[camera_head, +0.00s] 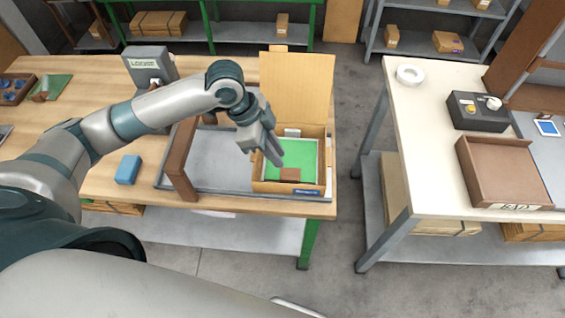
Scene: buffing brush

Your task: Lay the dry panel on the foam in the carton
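An open carton (258,172) stands at the right end of the left bench, its tall lid raised at the back. A flat green surface (304,154) lies inside it; I cannot tell whether this is foam or a panel. A small brown block (289,174) shows at the front of the carton. My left gripper (274,158) points down over the carton's left part, in front of the green surface. Its fingers look close together, and I cannot tell whether they are apart or hold anything. My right gripper is not in view. No separate dry panel can be made out.
A grey tray (222,180) lies left of the carton, with an upright brown board (181,160) at its left. A blue block (128,169) and a "LOGGER" box (150,66) are on the bench. The right table holds a "BAD" tray (516,208) and tape (410,74).

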